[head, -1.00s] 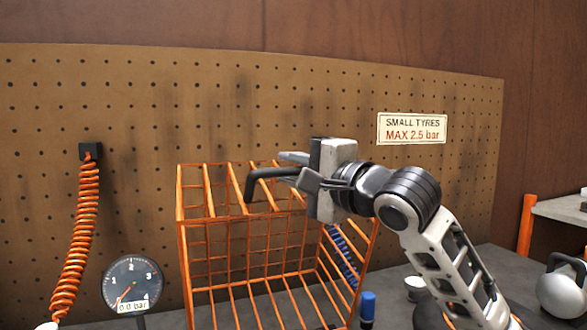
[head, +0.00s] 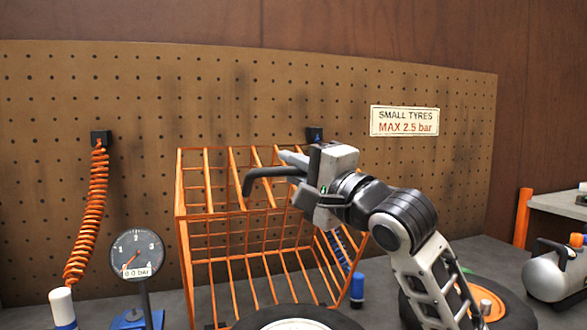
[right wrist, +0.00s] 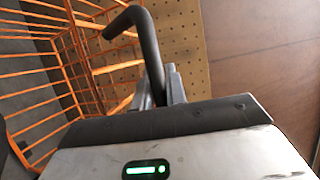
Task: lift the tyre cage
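The orange wire tyre cage (head: 183,262) stands on the grey bench in the head view. Its bars also fill the left of the right wrist view (right wrist: 60,42). Where the bar joins the cage is unclear. A tyre with a pale rim (head: 298,325) shows at the bottom edge, mostly cut off. My left gripper is out of view.
A pressure gauge (head: 136,255) and white-capped bottle (head: 62,307) stand left of the cage. An orange coiled hose (head: 92,215) hangs on the pegboard (head: 140,90). A blue-capped bottle (head: 357,289), a tyre with orange hub (head: 513,312) and a compressor (head: 548,277) are to the right.

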